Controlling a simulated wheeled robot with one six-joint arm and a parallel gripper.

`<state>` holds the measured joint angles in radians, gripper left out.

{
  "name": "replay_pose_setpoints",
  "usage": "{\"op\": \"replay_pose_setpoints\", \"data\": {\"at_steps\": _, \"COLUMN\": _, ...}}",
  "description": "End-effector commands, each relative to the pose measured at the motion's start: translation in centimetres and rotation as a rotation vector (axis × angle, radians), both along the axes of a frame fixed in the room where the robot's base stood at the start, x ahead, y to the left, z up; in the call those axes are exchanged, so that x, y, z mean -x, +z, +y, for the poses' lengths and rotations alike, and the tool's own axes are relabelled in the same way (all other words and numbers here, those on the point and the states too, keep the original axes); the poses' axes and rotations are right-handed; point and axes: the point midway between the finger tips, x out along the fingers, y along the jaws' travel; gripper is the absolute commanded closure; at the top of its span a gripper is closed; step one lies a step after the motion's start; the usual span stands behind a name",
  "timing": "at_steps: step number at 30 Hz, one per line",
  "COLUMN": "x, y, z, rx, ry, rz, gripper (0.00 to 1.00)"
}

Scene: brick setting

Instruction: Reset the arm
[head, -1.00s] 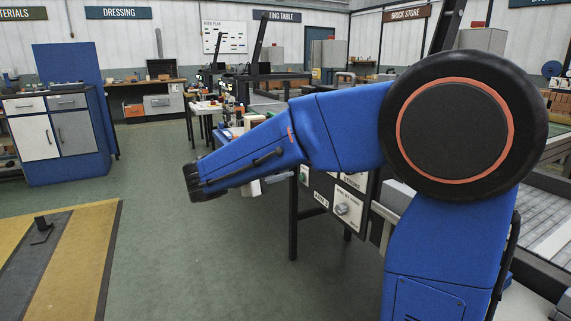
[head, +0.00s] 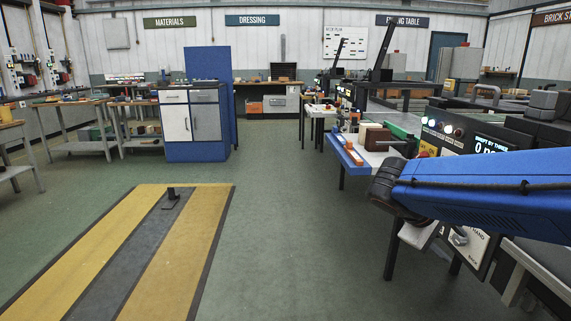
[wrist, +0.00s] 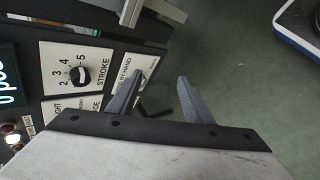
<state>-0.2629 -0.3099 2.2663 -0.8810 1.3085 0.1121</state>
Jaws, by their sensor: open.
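My gripper (wrist: 160,88) is open in the wrist view. Its two grey fingers stand apart, with nothing between them. They are in front of a machine control panel (wrist: 62,62) with a black STROKE knob (wrist: 80,76). I cannot tell whether the fingers touch the panel. In the head view my blue arm reaches in from the right edge, in front of the machine panel. The fingers cannot be made out clearly there.
A blue-topped bench (head: 350,160) with small objects stands just beyond my arm. A blue cabinet (head: 195,125) stands further back. A yellow and grey floor mat (head: 210,215) lies at the left with a small black post (head: 172,194). The green floor (head: 290,240) between is open.

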Motion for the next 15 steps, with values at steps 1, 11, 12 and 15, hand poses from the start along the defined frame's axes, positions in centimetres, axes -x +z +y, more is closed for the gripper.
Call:
{"op": "replay_pose_setpoints", "data": {"at_steps": 1, "x": 1.7, "y": -0.7, "z": -0.1, "rx": -0.06, "ry": -0.021, "rz": -0.011, "gripper": 0.54}}
{"op": "replay_pose_setpoints", "data": {"at_steps": 11, "x": 10.2, "y": -5.9, "z": 3.0, "rx": -0.477, "ry": -0.129, "rz": -0.113, "gripper": 0.54}}
{"op": "replay_pose_setpoints", "data": {"at_steps": 12, "x": 11.0, "y": -6.3, "z": 3.6, "rx": -0.526, "ry": -0.142, "rz": -0.132, "gripper": 0.54}}
{"op": "replay_pose_setpoints", "data": {"at_steps": 15, "x": 12.8, "y": -7.4, "z": 5.1, "rx": -0.645, "ry": -0.173, "rz": -0.186, "gripper": 0.54}}
